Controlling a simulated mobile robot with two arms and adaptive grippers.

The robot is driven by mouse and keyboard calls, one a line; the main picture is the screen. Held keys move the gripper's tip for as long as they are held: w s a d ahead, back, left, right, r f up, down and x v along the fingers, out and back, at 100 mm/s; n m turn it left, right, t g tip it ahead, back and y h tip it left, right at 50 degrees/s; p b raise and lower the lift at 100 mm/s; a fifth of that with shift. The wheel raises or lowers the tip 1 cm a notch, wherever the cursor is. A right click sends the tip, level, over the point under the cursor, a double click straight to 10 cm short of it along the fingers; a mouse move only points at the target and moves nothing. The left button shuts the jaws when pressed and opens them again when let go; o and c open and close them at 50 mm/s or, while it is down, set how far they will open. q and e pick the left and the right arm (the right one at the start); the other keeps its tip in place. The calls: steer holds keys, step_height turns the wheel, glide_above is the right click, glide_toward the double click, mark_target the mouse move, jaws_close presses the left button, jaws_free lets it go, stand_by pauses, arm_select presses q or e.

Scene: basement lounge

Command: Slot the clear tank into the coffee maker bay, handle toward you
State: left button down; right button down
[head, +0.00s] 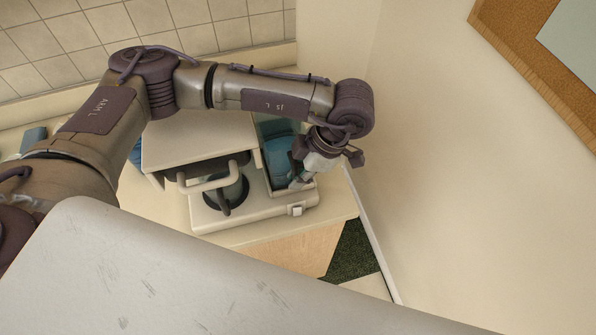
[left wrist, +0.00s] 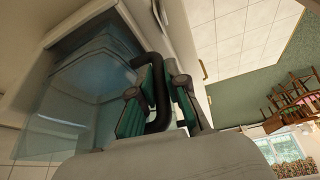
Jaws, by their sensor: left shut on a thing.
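The clear, blue-tinted tank (head: 281,146) is at the right side of the cream coffee maker (head: 251,211), in or at the bay there. My left gripper (head: 300,166) is beside the tank's near right side. In the left wrist view, the tank (left wrist: 92,85) fills the left, and its dark handle (left wrist: 161,88) runs between the green-padded fingers of my left gripper (left wrist: 158,100). The gripper is shut on the handle, which faces the gripper. My arm and gripper partly hide the tank, so I cannot tell how deep it sits. My right gripper is not in view.
The coffee maker stands on a light counter (head: 262,236) near its right end. A dark carafe (head: 234,193) sits in its front behind a cream bar handle (head: 205,183). A plain wall (head: 440,170) rises close on the right. A tiled wall is behind.

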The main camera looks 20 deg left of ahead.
arm_select(q)
steer(key=shift+f, duration=0.65)
steer(key=shift+f+b, duration=0.2)
steer(key=shift+b, duration=0.15)
steer(key=c, duration=1.2)
jaws_free()
steer(key=shift+o, duration=0.5)
